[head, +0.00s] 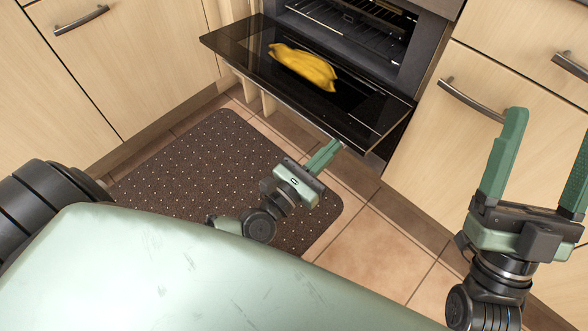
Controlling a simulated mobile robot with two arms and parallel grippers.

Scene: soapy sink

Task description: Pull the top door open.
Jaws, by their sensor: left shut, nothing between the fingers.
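The oven door (235,45) is folded down and stands open, a dark glass panel in front of the oven cavity (345,25). A yellow object (303,67), like a cloth mitt or bananas, lies on its inner face. My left gripper (334,147) is shut and empty, just in front of the door's lower edge, over the mat and tile floor. Whether it touches the door I cannot tell. My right gripper (552,130) is open and empty at the right, in front of a cabinet front.
Wooden cabinet fronts with bar handles flank the oven, on the left (80,20) and right (470,100). A dark dotted mat (190,165) lies on the tile floor (380,250). Wire racks show inside the oven.

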